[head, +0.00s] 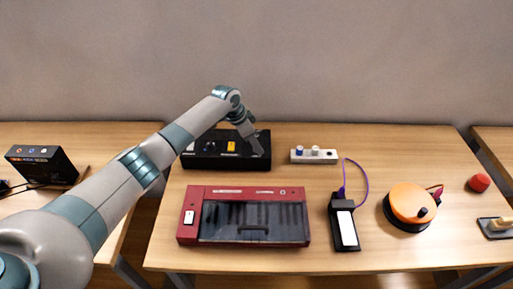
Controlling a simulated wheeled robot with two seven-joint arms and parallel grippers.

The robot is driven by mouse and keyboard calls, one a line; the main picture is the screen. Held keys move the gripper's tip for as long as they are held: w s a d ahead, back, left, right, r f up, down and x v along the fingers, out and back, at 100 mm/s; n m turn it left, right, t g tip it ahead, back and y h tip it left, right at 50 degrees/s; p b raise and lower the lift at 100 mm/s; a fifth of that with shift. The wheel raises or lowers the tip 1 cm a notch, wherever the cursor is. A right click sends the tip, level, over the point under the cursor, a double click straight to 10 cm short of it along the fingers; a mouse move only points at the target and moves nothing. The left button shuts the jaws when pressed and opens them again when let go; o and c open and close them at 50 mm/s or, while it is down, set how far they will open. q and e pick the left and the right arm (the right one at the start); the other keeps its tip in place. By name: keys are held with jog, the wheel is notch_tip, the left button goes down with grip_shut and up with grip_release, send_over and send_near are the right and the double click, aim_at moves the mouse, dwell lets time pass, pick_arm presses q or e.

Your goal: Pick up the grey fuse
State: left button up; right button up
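A black fuse box (200,163) stands at the back left of the middle table. A blue piece and a yellow piece (231,147) sit in its top. I cannot make out a grey fuse for certain; my gripper and arm cover part of the box. My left gripper (257,150) points down over the right end of this box. It is too small to tell whether its fingers are open or shut, or whether it touches anything. My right gripper is not in view.
A red case with a dark window (298,229) lies in front of the box. Right of it are a white block with knobs (323,158), a black device with a purple cable (346,229), an orange round device (408,200) and a red knob (479,183).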

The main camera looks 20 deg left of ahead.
pick_arm(q)
grip_shut()
jog(key=shift+r, duration=0.15)
jog(key=shift+w+r+b, duration=0.1)
jog(key=shift+r+b, duration=0.35)
jog(key=shift+r, duration=0.1)
notch_tip(320, 180, up, 2)
jog(key=shift+r+b, duration=0.25)
jog(key=shift+b, duration=0.45)
jog(key=s+d+r+b, duration=0.3)
jog(key=s+d+r, duration=0.2)
jog(key=d, duration=0.5)
jog(key=shift+d+r, duration=0.35)
jog(key=shift+r, duration=0.75)
